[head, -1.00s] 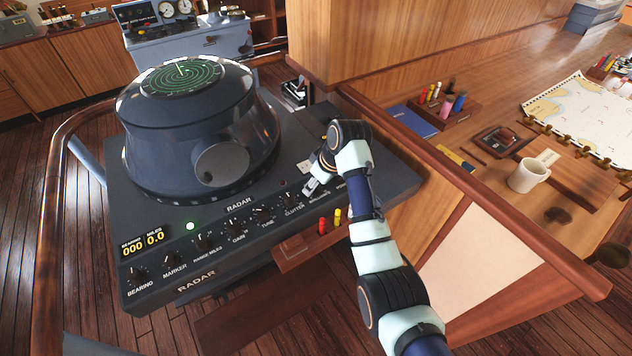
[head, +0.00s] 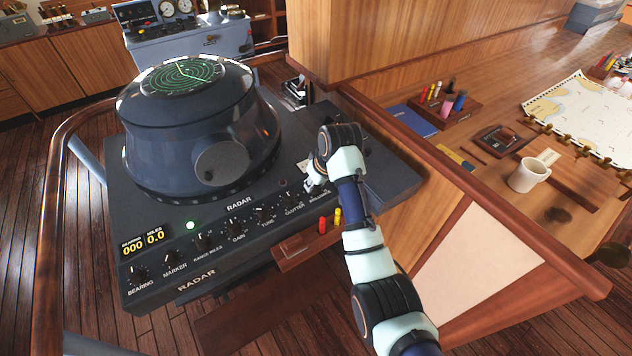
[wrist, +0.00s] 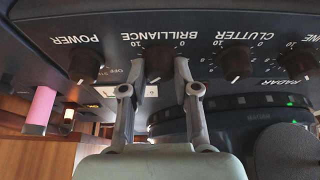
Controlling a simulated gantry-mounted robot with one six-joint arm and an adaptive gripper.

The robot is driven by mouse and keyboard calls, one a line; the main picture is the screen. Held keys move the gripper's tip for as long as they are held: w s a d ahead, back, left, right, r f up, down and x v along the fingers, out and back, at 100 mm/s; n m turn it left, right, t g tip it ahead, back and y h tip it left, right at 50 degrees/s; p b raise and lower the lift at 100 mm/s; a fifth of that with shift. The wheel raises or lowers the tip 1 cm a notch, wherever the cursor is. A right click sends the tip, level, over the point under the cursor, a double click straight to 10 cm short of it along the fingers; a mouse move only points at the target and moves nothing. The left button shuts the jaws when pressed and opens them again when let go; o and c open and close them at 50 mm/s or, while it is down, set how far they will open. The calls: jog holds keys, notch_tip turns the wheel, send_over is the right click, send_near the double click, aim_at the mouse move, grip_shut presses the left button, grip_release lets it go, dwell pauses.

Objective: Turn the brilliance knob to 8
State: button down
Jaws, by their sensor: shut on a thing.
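The brilliance knob (wrist: 159,62) is a dark round knob between the POWER and CLUTTER knobs on the radar panel, seen upside down in the wrist view. Its scale shows 0 at right and 10 at left; I cannot read its pointer clearly. My gripper (wrist: 160,76) has one finger on each side of it and is shut on it. In the head view my gripper (head: 311,184) is at the right end of the knob row and hides the knob.
The clutter knob (wrist: 236,63) and power knob (wrist: 84,67) flank it closely. The domed radar scope (head: 200,125) rises behind the row. Red and yellow markers (head: 330,221) stand in a small wooden tray in front. A mug (head: 528,175) is on the chart table at right.

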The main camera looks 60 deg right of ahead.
jog(key=m+g+h, duration=0.1)
jog(key=m, duration=0.2)
jog(key=shift+w+a+m, duration=0.1)
jog(key=shift+m, duration=0.2)
jog(key=shift+m+g+h, duration=0.4)
jog(key=shift+m+g, duration=0.2)
jog(key=shift+m, duration=1.2)
jog(key=c, duration=0.9)
grip_release()
jog(key=shift+r, duration=0.1)
jog(key=v, duration=0.7)
jog(key=shift+a+r, duration=0.1)
jog(key=shift+r, duration=0.05)
